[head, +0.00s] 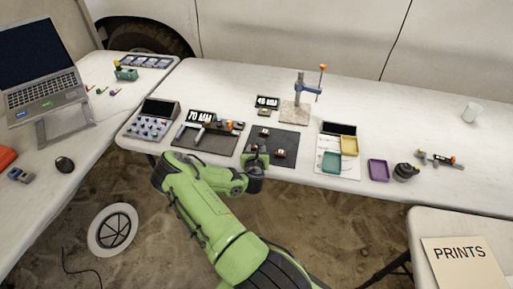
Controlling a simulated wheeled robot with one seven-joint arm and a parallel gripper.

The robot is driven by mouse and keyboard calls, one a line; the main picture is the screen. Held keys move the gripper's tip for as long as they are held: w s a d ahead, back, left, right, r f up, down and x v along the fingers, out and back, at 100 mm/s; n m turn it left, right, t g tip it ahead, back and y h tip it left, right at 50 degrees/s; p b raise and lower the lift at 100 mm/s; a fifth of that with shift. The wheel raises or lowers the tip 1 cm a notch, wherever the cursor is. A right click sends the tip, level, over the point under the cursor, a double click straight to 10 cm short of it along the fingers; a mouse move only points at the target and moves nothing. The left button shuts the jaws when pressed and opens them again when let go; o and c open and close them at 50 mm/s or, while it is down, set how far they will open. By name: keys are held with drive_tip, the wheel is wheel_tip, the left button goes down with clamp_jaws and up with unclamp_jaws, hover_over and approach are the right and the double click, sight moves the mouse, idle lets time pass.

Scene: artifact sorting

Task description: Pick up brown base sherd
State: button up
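A dark mat (301,136) lies near the front edge of the white table. Two small brownish pieces rest on it, one farther back (264,133) and one nearer and to the right (281,153). They are too small for me to tell which is the brown base sherd. The end of my green arm, with my gripper (257,152), is over the front left part of the mat, left of the nearer piece. My arm hides part of the mat's front edge. The fingers are too small to show whether they are open or shut.
A tool stand (300,110) is behind the mat. A dark board (215,143) with a device lies left. A teal tray (331,162), a yellow tray (349,146) and a purple tray (378,170) stand right. The table's far right is mostly clear around a white cup (472,112).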

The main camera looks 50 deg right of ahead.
drive_tip(key=c, duration=0.5)
drive_tip(key=shift+r, duration=0.1)
